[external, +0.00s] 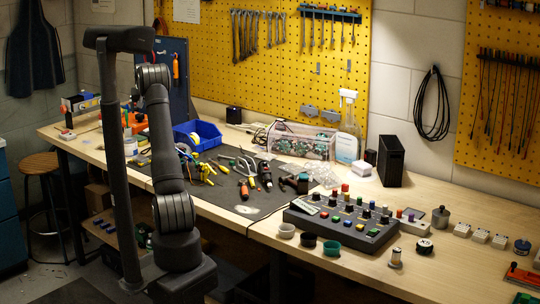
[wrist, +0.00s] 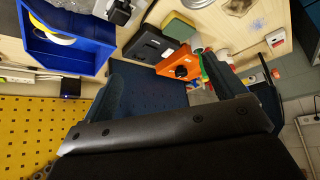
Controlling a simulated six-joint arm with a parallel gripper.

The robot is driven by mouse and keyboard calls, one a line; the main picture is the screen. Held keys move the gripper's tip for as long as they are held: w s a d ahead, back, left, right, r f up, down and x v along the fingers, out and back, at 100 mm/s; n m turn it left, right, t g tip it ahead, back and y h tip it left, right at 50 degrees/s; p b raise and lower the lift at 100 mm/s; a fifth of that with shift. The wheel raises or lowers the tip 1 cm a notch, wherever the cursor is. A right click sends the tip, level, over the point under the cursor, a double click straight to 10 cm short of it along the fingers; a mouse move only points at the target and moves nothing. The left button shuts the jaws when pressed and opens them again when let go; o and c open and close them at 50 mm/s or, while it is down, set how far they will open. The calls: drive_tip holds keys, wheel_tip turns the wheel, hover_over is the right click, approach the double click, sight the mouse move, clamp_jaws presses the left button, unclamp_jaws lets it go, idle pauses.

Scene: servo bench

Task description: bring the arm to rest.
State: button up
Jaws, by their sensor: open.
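My gripper (wrist: 174,68) shows in the wrist view with its two dark fingers spread wide apart. It is open, and nothing is seen held between the fingers.
The workbench (external: 318,266) carries a blue bin (external: 197,136), also in the wrist view (wrist: 68,48), and a dark mat (external: 222,196) with several hand tools. A button box (external: 338,228) stands to the right. An orange-and-black device (wrist: 178,66) shows beyond my fingers.

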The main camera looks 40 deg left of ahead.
drive_tip(key=w+d+r+m, duration=0.2)
drive_tip(key=w+d, duration=0.6)
drive_tip(key=w, duration=0.1)
drive_tip(key=w+d+r+m+t+h, duration=0.1)
drive_tip(key=w+d+r, duration=0.1)
drive_tip(key=w+d, duration=0.5)
drive_tip(key=shift+w+d+m+t+h, duration=0.3)
drive_tip(key=shift+w+d+m, duration=0.1)
drive_tip(key=shift+w, duration=0.95)
